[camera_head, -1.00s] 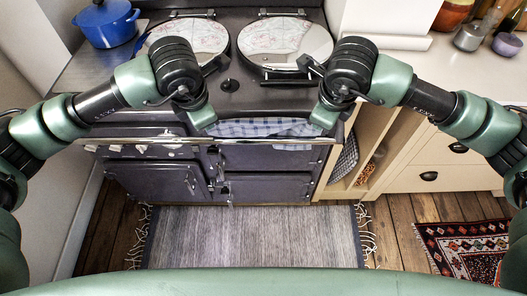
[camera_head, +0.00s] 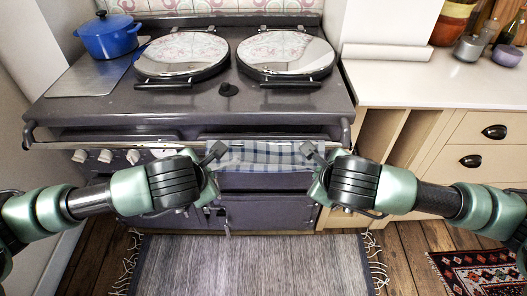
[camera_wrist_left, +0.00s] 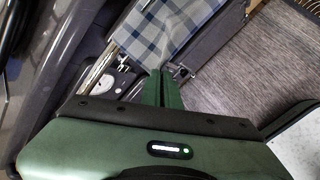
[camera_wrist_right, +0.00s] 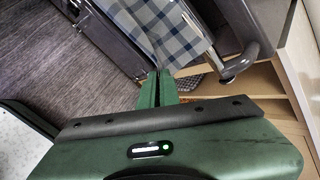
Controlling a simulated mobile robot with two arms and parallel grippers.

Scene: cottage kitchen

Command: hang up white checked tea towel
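In each wrist view the fingers are together and a lower towel corner reaches the fingertips. Both appear shut on the towel, though the cloth between the fingers is hidden. In the head view the fingertips are hidden behind the wrists.
The dark cooker (camera_head: 190,100) has two round lids (camera_head: 284,52) on top. A blue pot (camera_head: 107,36) stands at the back left. Cream cabinets (camera_head: 455,150) are to the right. A grey rug (camera_head: 250,265) lies before the cooker, a patterned rug (camera_head: 485,275) further right.

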